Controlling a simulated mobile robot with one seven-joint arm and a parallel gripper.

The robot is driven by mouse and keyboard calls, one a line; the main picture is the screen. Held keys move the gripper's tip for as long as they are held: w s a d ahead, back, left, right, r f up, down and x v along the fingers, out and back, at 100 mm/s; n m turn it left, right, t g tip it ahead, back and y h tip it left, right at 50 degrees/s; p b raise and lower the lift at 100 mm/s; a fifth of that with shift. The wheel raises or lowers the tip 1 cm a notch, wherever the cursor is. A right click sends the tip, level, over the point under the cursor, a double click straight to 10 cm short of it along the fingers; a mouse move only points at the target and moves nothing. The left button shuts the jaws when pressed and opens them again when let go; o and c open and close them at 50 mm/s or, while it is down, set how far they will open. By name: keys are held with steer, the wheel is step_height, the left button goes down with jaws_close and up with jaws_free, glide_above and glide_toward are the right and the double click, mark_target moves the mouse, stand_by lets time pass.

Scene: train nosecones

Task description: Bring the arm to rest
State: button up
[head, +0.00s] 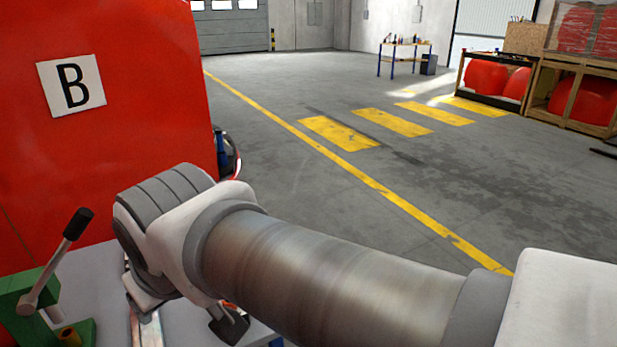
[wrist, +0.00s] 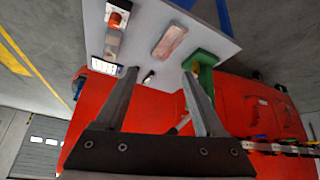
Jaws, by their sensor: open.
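My gripper (wrist: 158,74) shows in the wrist view with its two dark fingers spread apart and nothing between them. A grey tabletop (wrist: 215,30) lies beyond the fingertips. My arm (head: 330,275) reaches across the head view from the lower right to the left, over a grey work table (head: 95,285).
A red panel marked B (head: 150,110) stands behind the table. A green lever device (head: 45,300) is at the table's left. The wrist view shows a red-topped item (wrist: 118,15) and a pinkish block (wrist: 170,40) on the tabletop.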

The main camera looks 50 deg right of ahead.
steer(key=s, duration=0.1)
steer(key=s+a+f+g, duration=0.1)
steer(key=shift+s+a+f+y, duration=0.15)
steer(key=shift+s+a+y, duration=0.15)
steer(key=shift+y, duration=0.1)
step_height(320, 180, up, 3)
steer(key=p, duration=0.3)
steer(key=shift+p, duration=0.3)
